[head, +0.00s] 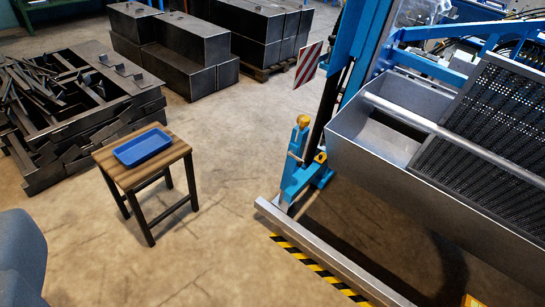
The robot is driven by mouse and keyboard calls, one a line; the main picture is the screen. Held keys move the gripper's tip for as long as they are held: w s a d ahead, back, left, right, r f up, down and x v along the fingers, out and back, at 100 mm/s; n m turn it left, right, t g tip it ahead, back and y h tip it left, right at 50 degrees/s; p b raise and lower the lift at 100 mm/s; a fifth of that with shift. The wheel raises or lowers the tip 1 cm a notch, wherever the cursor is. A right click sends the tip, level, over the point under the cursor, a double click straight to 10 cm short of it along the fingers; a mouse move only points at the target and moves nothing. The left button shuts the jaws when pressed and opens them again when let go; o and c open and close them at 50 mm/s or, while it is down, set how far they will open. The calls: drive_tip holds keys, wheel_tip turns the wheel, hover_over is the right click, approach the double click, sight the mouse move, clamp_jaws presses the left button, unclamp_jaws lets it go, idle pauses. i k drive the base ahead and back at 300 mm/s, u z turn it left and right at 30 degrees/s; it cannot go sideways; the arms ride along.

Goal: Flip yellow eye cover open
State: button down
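A small yellow piece (302,120) sits on top of a short blue post (298,145) at the near corner of the blue machine frame. A second small yellow piece (320,157) sits lower, on the blue bracket just to the right. Both are small at this distance; I cannot tell which is the eye cover, nor whether either is open or shut. My gripper is not in view.
A stool (183,150) bearing a blue tray (143,147) stands left. A metal rail (330,250) and striped floor tape (312,266) lie before the machine. A grey trough (440,180) fills the right. Metal frames (70,140) are stacked left. Floor between is clear.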

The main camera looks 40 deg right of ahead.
sight(321, 158)
drive_tip(key=u, duration=0.45)
drive_tip(key=i, duration=1.55)
drive_tip(key=z, duration=2.6)
drive_tip(key=k, duration=0.55)
drive_tip(key=z, duration=0.15)
